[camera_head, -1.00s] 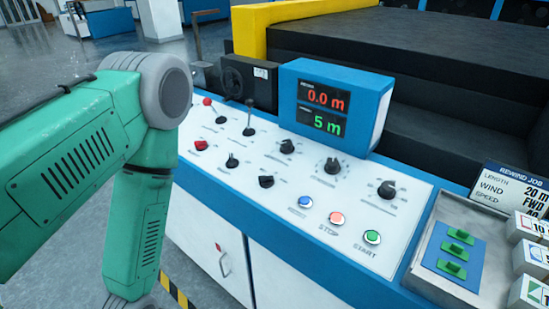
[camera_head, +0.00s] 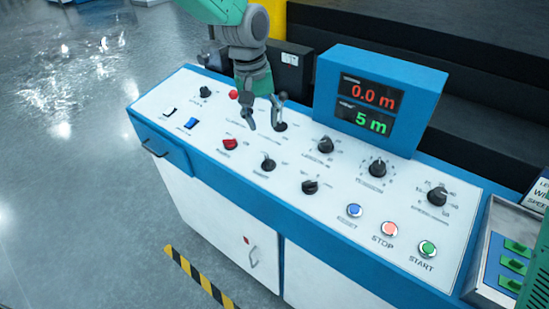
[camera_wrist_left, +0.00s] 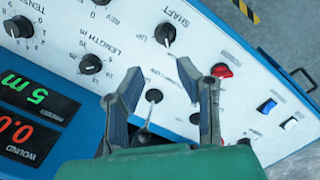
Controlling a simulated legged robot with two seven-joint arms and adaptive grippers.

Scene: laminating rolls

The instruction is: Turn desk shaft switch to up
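In the left wrist view the knob (camera_wrist_left: 165,35) stands by the printed words SHAFT and UP. Which way it points is not clear. My left gripper (camera_head: 263,122) is over the panel, farther back than the knob and not touching it. Its fingers (camera_wrist_left: 158,88) are spread open with nothing gripped. A black lever (camera_wrist_left: 146,122) shows between them in the wrist view. My right gripper is not in view.
A red-topped control (camera_head: 233,95) is near the gripper. The display box (camera_head: 376,100) rises behind, to the right. The front has blue, red and green buttons.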

